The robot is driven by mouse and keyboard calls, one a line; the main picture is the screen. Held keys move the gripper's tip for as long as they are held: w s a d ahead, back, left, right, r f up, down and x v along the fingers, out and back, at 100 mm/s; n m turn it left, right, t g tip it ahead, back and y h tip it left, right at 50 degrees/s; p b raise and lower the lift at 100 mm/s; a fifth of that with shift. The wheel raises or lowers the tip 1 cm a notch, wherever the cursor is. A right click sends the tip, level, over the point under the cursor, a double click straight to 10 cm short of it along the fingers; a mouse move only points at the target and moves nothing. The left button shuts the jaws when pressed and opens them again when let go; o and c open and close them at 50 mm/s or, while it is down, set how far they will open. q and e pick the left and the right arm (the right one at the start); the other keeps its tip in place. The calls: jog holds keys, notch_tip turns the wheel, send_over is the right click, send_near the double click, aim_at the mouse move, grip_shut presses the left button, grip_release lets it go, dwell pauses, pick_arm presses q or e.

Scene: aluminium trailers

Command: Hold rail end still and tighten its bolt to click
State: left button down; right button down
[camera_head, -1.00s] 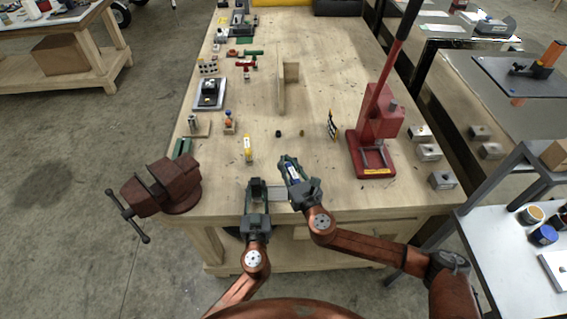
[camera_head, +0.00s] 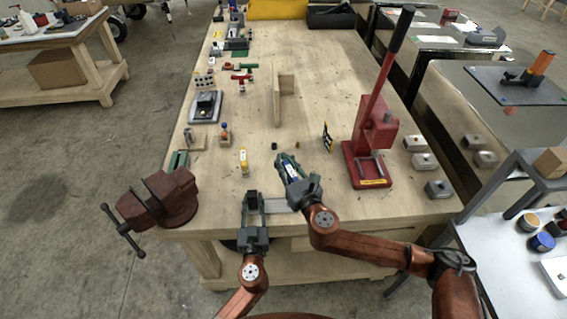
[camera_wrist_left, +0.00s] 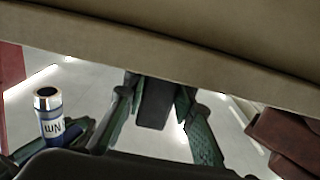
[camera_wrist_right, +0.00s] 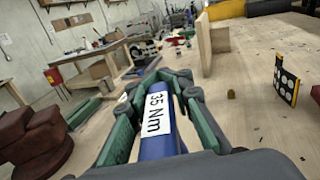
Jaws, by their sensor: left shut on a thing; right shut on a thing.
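My right gripper (camera_head: 285,163) is shut on a blue tool (camera_wrist_right: 157,125) with a white label reading "35 Nm". The tool's blue-and-white body (camera_head: 293,170) also shows in the head view, and its blue, silver-ringed end (camera_wrist_left: 50,112) in the left wrist view. My left gripper (camera_head: 253,198) is shut at the table's front edge, left of the right gripper. A pale grey metal bar (camera_head: 276,205), which looks like the rail end, extends right from it and passes under the right gripper. The left finger contact is unclear. I cannot make out the bolt or the tool's contact with it.
A brown vise (camera_head: 172,198) sits at the front left corner and a red lever press (camera_head: 367,165) at the right. A yellow-capped tube (camera_head: 244,162) stands behind my left gripper. Several metal blocks (camera_head: 424,161) line the right edge. The wooden tabletop (camera_head: 310,100) is mostly clear in the middle.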

pick_arm(q)
jog(key=c, duration=1.5)
grip_release()
jog(key=s, duration=1.2)
